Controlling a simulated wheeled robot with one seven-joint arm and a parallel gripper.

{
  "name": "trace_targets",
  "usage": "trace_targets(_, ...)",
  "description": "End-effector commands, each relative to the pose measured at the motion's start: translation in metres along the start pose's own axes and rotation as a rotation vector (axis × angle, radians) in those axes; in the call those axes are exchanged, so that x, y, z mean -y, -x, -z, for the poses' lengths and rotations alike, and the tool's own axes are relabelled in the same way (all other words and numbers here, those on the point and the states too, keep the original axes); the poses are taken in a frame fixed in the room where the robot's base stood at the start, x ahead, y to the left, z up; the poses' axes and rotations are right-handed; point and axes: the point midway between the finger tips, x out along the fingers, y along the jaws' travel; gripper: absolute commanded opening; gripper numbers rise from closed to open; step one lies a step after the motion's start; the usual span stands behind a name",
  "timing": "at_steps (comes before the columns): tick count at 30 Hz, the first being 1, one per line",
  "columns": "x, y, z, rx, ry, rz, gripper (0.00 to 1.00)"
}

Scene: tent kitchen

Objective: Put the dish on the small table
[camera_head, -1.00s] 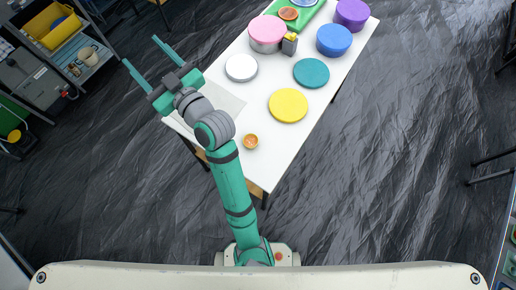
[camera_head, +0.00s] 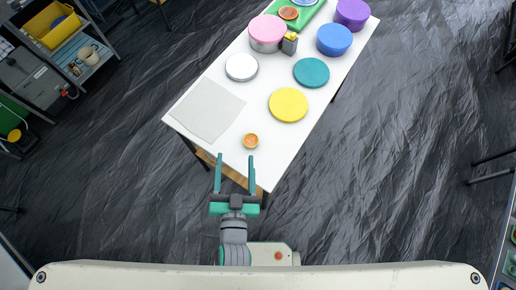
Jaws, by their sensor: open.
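A white table (camera_head: 268,105) stretches from the near middle toward the upper right. A small round orange-brown dish (camera_head: 250,141) sits near its close end. My gripper (camera_head: 234,158) is open and empty, with its two green fingers pointing up the picture over the table's near edge. The right fingertip appears just below the small dish, with a gap between them. I cannot tell how high the gripper is above the table. Another brown dish (camera_head: 289,13) is at the far end. I cannot tell which dish or table the task means.
A grey square mat (camera_head: 208,109) lies on the table's left corner. White (camera_head: 241,67), yellow (camera_head: 288,105) and teal (camera_head: 311,73) discs lie beyond. Pink (camera_head: 267,29), blue (camera_head: 334,39) and purple (camera_head: 351,14) round containers crowd the far end. A shelf (camera_head: 83,65) stands at upper left.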

Motion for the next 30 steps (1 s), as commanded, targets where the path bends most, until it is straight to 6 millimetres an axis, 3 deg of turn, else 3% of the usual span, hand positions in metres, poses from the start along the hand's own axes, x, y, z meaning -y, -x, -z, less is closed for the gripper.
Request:
trace_targets(1, -0.011, 0.020, -0.008, 0.023, 0.024, -0.016, 0.62)
trace_targets(6, -0.043, 0.074, -0.015, 0.061, 0.116, -0.045, 0.62)
trace_targets(12, -0.062, 0.113, -0.012, 0.084, 0.197, -0.039, 0.62)
trace_targets(17, -0.067, 0.122, -0.009, 0.088, 0.219, -0.034, 0.62)
trace_targets(30, -0.067, 0.121, -0.009, 0.088, 0.219, -0.034, 0.62)
